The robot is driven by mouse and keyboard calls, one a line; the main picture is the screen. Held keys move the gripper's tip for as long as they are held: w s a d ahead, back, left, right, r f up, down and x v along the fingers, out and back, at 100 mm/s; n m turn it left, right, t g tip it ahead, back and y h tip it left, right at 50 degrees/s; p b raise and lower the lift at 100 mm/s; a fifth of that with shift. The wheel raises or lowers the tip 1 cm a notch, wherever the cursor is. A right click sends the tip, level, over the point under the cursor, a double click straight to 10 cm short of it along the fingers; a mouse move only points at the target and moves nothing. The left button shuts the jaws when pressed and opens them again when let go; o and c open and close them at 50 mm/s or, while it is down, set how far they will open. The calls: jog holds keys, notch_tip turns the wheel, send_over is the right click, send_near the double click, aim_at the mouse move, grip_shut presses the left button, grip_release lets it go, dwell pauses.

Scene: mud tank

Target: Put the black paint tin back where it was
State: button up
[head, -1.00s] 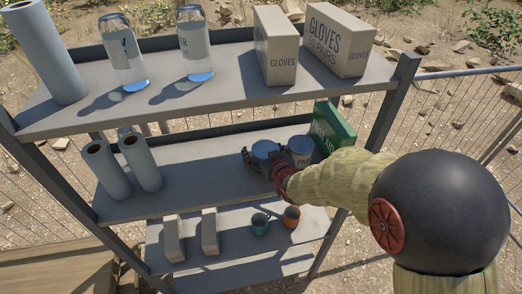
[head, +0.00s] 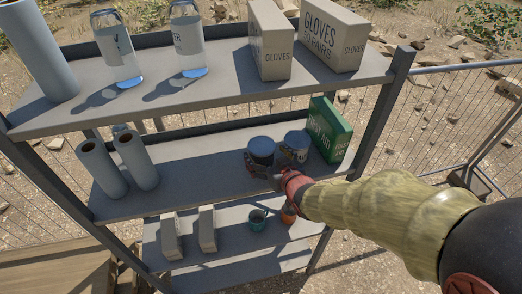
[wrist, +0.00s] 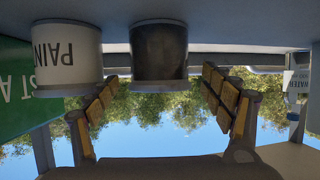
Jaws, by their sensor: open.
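The black paint tin (head: 261,154) stands on the middle shelf, left of a white paint tin (head: 296,148). In the wrist view, which is upside down, the black tin (wrist: 158,52) is centred ahead of the fingers, and the white tin (wrist: 67,58) lettered PAINT is to its left. My gripper (head: 267,173) is at the near side of the black tin in the head view. In the wrist view my gripper (wrist: 162,98) is open, its padded fingers spread wide with nothing between their tips. The black tin's lower front is partly hidden in the head view.
A green first aid box (head: 330,130) stands right of the tins. Grey rolls (head: 137,160) stand at the left of the middle shelf (head: 200,175), with bare shelf between. Glove boxes (head: 334,38) and bottles stand above. A teal cup (head: 258,219) and an orange cup (head: 289,214) stand below.

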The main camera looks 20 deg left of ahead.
jog(key=shift+v, duration=1.9)
jog(key=s+d+r+m+h, duration=0.2)
jog(key=d+r+h, duration=0.1)
jog(key=d, duration=0.8)
jog(key=s+d+r+m+h, duration=0.1)
jog(key=d+r+m+h, duration=0.25)
jog(key=d, duration=0.65)
jog(key=s+d+r+m+g+h, duration=0.1)
jog(key=s+d+g, duration=0.1)
jog(key=s+d, duration=0.4)
jog(key=s+d+r+m+g+h, duration=0.1)
jog(key=s+d, duration=0.5)
jog(key=s, duration=0.7)
jog(key=shift+s+m+g, duration=0.15)
jog(key=shift+m+g, duration=0.2)
jog(key=shift+g, duration=0.55)
notch_tip(320, 180, down, 17)
jog(key=b, duration=1.6)
jog(key=shift+r+b, duration=0.2)
jog(key=shift+b, duration=0.1)
